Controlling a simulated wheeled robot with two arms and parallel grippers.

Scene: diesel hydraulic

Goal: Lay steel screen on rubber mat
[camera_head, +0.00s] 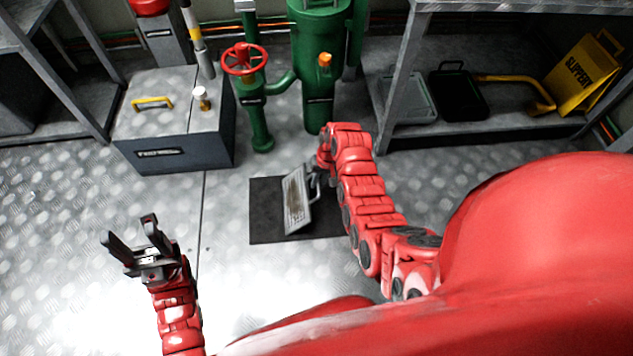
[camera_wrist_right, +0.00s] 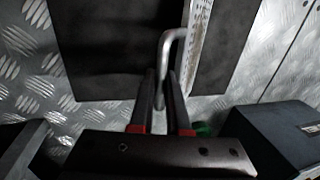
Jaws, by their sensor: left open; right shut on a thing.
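The steel screen (camera_head: 297,200) is a grey perforated panel with a looped handle, tilted on edge over the black rubber mat (camera_head: 265,225). In the right wrist view the screen (camera_wrist_right: 199,45) stands nearly edge-on, with the mat (camera_wrist_right: 110,75) behind it. My right gripper (camera_wrist_right: 162,88) is shut on the screen's handle. In the head view my right gripper is mostly hidden at the end of its arm. I cannot tell if the screen's lower edge touches the mat. My left gripper (camera_head: 133,240) is open and empty, left of the mat.
A grey metal box (camera_head: 185,155) with a yellow handle and a small jar stands behind to the left. Green piping with a red valve wheel (camera_head: 244,59) stands behind the mat. The floor at left is clear.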

